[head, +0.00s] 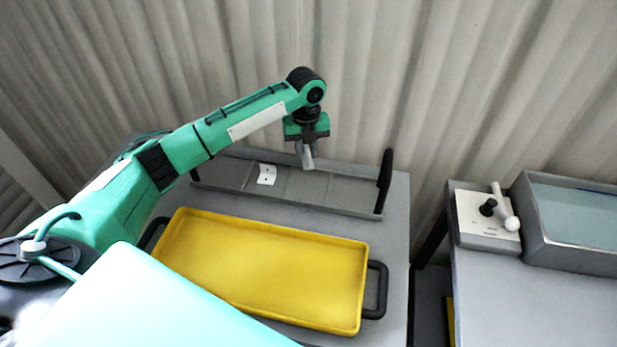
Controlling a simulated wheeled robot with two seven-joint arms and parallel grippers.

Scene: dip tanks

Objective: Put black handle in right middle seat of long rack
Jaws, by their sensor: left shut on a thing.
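The long rack (345,205) is a low grey tray with faint dividers at the back of the left table. A black upright end stands at its right. My left gripper (308,143) is shut on a pale grey rod-like piece (308,159). This piece hangs down over the rack, right of its middle, slightly tilted. I cannot tell whether it touches the rack. The gripper hides its upper part, and no black handle can be made out clearly in the jaws. A white plate with dark dots (267,174) sits in the rack, left of the gripper. My right gripper is not in view.
A yellow tray (262,268) with black side handles lies in front of the rack. A corrugated wall (450,70) rises close behind. On the right table, a control box (486,218) with a knob and a white-tipped lever stands beside a liquid-filled tank (575,212). A gap separates the tables.

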